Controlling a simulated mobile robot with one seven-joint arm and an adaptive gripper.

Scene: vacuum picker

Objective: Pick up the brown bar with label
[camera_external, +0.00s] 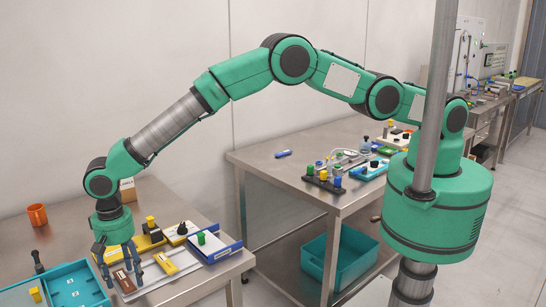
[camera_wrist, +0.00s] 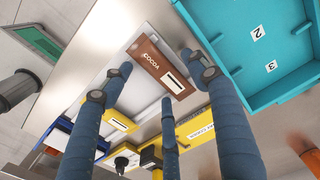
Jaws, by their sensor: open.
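The brown bar (camera_external: 125,281) lies on a light tray or board on the left metal table. I cannot tell exactly how far above the bar the fingertips are.
A teal bin (camera_external: 75,287) stands left of the bar. Yellow pieces (camera_external: 183,260) lie to its right, near a blue-edged tray (camera_external: 222,252) with a green-topped item (camera_external: 201,238). An orange mug (camera_external: 37,214) stands at the back left. A second table (camera_external: 262,158) is further right.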

